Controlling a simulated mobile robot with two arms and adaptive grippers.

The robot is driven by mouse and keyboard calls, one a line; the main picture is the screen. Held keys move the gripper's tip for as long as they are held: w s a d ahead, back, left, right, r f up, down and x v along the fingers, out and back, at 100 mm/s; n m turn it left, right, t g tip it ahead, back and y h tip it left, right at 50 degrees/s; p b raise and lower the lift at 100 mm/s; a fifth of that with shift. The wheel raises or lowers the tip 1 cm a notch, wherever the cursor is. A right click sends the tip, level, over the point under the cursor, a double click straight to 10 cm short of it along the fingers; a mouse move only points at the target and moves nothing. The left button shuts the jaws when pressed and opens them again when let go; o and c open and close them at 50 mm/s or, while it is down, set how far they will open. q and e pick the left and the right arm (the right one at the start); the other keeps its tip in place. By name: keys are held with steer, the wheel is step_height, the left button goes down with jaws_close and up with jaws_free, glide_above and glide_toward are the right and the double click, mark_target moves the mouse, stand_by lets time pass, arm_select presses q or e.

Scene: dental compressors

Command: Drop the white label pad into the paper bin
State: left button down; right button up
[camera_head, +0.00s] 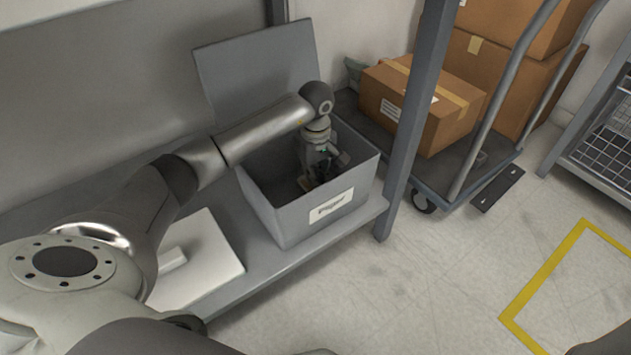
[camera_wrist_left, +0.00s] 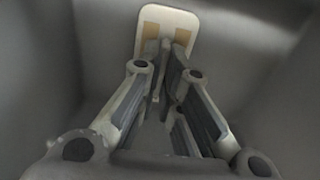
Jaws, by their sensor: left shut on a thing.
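The paper bin (camera_head: 290,222) is a grey open box with a "Paper" label on its front, standing on a grey shelf. My left gripper (camera_head: 318,180) reaches down inside the bin, below its rim. In the left wrist view my left gripper (camera_wrist_left: 166,62) is shut on the white label pad (camera_wrist_left: 166,14), a pale rounded rectangle with tan patches beyond the fingertips. Grey bin walls surround the pad in that view. In the head view the pad is hidden in the bin. My right gripper is not in view.
A grey lid (camera_head: 258,75) stands raised behind the bin. A grey post (camera_head: 412,120) rises at the bin's right. Beyond it, a trolley (camera_head: 450,185) carries cardboard boxes (camera_head: 420,105).

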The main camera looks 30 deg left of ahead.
arm_select(q)
steer(key=shift+r, duration=0.1)
steer(key=shift+f, duration=0.65)
steer(key=c, duration=1.6)
jaws_free()
steer(key=shift+r, duration=0.1)
